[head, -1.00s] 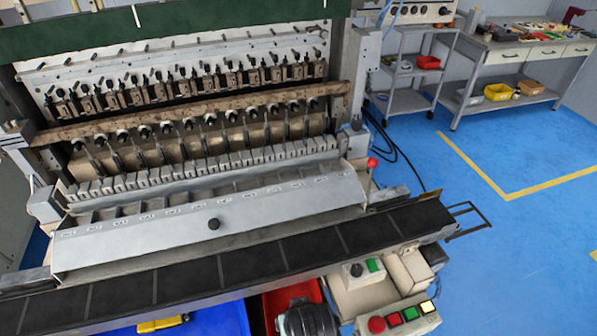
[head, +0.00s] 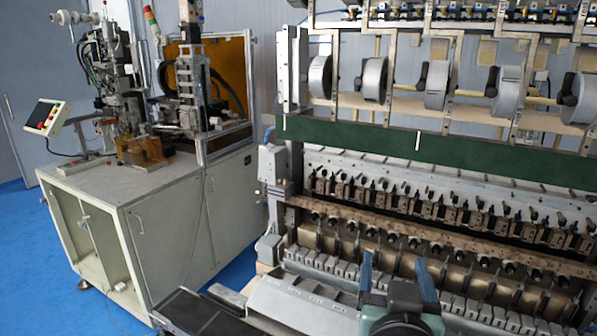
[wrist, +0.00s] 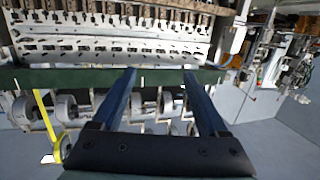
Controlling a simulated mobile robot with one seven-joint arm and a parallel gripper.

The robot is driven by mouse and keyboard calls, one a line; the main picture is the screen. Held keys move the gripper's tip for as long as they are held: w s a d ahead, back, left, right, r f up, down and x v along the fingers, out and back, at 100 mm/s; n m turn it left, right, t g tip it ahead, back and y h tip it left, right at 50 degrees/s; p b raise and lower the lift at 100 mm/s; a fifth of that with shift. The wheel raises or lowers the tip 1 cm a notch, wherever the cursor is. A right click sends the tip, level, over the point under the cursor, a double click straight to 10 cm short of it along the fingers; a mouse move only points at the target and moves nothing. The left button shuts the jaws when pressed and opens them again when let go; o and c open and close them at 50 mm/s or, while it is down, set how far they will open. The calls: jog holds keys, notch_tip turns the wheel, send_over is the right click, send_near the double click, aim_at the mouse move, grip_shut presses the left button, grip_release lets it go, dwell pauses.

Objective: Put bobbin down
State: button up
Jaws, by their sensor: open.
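My gripper (head: 394,260) shows at the bottom of the head view, in front of the coil winder (head: 440,225). Its two blue fingers stand apart, with nothing visible between them. In the wrist view my gripper (wrist: 160,72) is also open and empty, with the winder's dark green bar behind its fingertips. I cannot pick out a bobbin with certainty in either current view. Along the winder's row of spindles (head: 420,242) are several small dark and pale parts, too small to tell apart.
Several grey wheels (head: 436,86) hang on the winder's upper frame above the green bar (head: 460,152). A second machine on a white cabinet (head: 165,225) stands at the left, with a tilted control panel (head: 44,118). Blue floor (head: 22,250) is clear at far left.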

jog(key=s+a+r+n+t+y, duration=0.1)
jog(key=a+r+t, duration=0.25)
jog(key=r, duration=0.45)
jog(key=s+a+r+n+t, duration=0.1)
jog(key=a+r+t, duration=0.1)
jog(key=a+r, duration=0.5)
jog(key=s+a+r+t+y, duration=0.2)
jog(key=s+r, duration=0.3)
jog(key=r, duration=0.3)
jog(key=s+a+r+n+t+y, duration=0.1)
jog(key=s+a+r+t, duration=0.2)
jog(key=r, duration=0.5)
jog(key=shift+s+t+y, duration=0.4)
jog(key=shift+s+t, duration=0.15)
jog(key=shift+s, duration=0.65)
